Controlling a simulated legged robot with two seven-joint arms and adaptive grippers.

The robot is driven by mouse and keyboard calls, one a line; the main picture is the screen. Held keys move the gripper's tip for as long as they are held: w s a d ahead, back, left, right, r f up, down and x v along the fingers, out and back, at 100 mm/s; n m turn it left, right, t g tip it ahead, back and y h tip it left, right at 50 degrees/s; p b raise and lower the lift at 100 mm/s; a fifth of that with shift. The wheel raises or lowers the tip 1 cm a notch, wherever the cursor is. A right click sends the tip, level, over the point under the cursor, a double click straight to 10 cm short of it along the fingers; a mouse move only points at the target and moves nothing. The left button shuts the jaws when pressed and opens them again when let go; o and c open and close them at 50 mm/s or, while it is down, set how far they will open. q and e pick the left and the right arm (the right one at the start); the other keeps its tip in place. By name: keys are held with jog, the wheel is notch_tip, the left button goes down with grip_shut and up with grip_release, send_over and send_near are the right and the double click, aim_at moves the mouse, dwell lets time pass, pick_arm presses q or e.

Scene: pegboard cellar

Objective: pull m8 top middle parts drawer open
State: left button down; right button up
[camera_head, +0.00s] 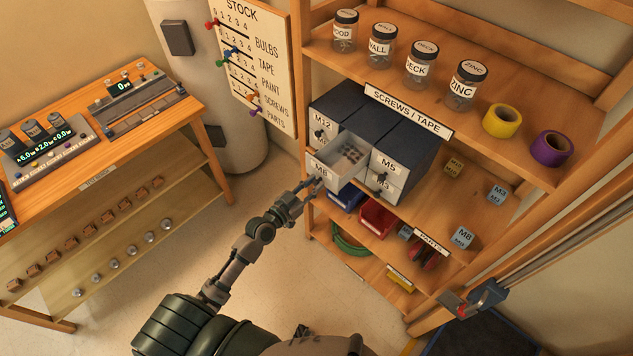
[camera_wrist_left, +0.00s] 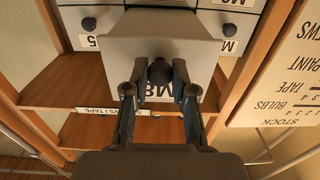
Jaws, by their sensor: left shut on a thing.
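The M8 drawer (camera_head: 334,175) stands pulled out of the dark-topped parts cabinet (camera_head: 397,123) in the head view. Its open top shows small parts inside. In the wrist view the grey drawer front (camera_wrist_left: 120,48) fills the middle, upside down, with its M8 label (camera_wrist_left: 158,93) partly hidden. My left gripper (camera_head: 314,184) is at the drawer front. In the wrist view its fingers (camera_wrist_left: 160,78) are shut on the dark round knob (camera_wrist_left: 160,70), one on each side. My right gripper is not in view.
Closed drawers labelled M12 (camera_head: 322,121) and M5 (camera_head: 388,164) flank the open one. Jars and tape rolls stand on the shelf above. A blue bin (camera_head: 346,198) and a red bin (camera_head: 377,217) sit below. A wooden workbench (camera_head: 165,120) is at left, with open floor between.

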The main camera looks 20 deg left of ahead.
pick_arm(q)
jog(key=c, duration=1)
grip_release()
jog(key=shift+o, duration=0.2)
jog(key=shift+s+a, duration=0.15)
jog(key=shift+s, duration=0.1)
jog(key=v, duration=1.1)
jog(key=shift+s, duration=0.2)
jog(key=shift+a, duration=0.1)
